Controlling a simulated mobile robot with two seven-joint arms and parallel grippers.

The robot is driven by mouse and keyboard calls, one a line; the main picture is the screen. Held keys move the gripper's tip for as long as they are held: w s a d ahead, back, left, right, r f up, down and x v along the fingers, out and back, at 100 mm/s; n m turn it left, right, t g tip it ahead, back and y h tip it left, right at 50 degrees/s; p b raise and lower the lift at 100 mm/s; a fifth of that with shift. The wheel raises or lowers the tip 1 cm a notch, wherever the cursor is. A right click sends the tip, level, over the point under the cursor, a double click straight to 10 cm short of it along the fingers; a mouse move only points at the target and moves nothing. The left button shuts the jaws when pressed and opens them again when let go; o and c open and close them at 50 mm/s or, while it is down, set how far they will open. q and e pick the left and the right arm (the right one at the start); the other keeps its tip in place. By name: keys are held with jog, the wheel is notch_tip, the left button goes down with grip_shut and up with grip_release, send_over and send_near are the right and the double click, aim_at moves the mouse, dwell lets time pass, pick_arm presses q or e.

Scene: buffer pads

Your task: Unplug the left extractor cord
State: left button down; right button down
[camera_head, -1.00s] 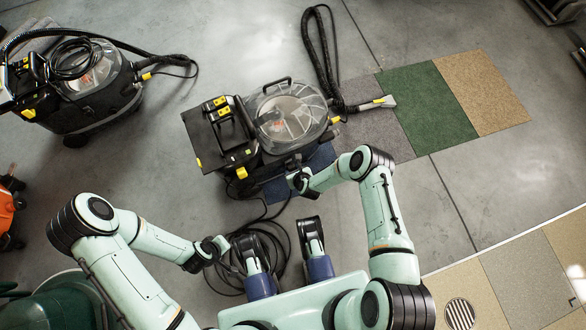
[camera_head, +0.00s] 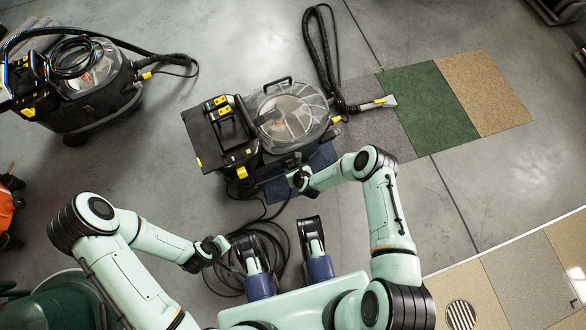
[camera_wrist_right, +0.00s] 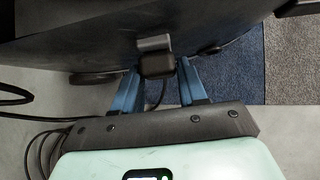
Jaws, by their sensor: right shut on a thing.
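Two black-and-grey extractors with clear domes and yellow parts stand on the floor: one at the upper left (camera_head: 100,112) and one in the middle (camera_head: 215,140). My right gripper (camera_head: 296,182) is low at the near side of the middle extractor. In the right wrist view, its blue fingers (camera_wrist_right: 158,72) are closed around a black plug (camera_wrist_right: 157,64) at the dark machine body, just below a grey bracket. A black cord (camera_wrist_right: 161,92) hangs from the plug. Whether the plug is still seated cannot be told. My left gripper (camera_head: 212,250) is beside the coiled cord (camera_head: 262,252); its jaws are unclear.
A black hose (camera_head: 322,55) runs from the middle extractor to a floor nozzle (camera_head: 376,104) on the carpet pads. Grey, green (camera_head: 428,105) and tan (camera_head: 485,92) pads lie at right. An orange machine (camera_head: 7,202) is at the left edge. Open floor lies right of my right arm.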

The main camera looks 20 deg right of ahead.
jog(key=shift+w, duration=0.2)
dwell(0.5)
jog(key=c, duration=0.5)
grip_release()
